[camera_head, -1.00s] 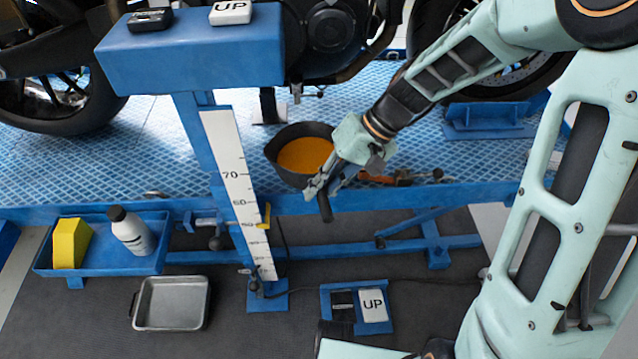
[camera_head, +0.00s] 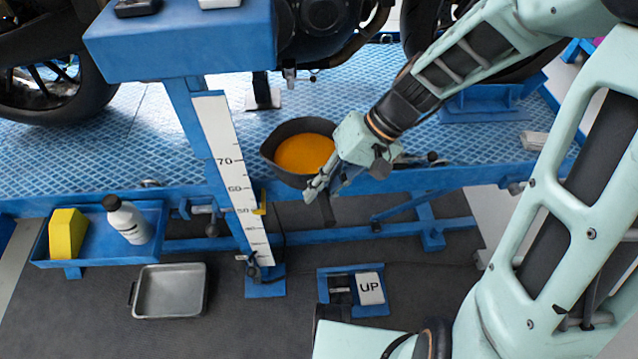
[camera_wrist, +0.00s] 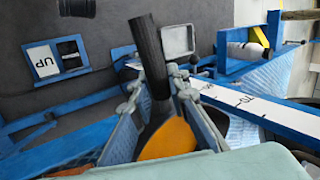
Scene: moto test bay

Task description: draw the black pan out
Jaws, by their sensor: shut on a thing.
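The black pan (camera_head: 270,150) holds orange liquid (camera_head: 304,153) and sits at the front edge of the blue lift platform, below the motorcycle's engine. Its dark handle (camera_head: 327,211) points out past the platform edge toward me. My gripper (camera_head: 320,190) is shut on the handle close to the pan. The pan looks roughly level. My gripper hides part of its right side, and I cannot tell whether its base touches the platform.
A ruled white post (camera_head: 221,150) stands just left of the pan, carrying a blue box (camera_head: 180,45) above. A side tray (camera_head: 80,255) holds a yellow block and a white bottle. On the floor are a metal tray (camera_head: 168,292) and an UP pedal (camera_head: 369,288).

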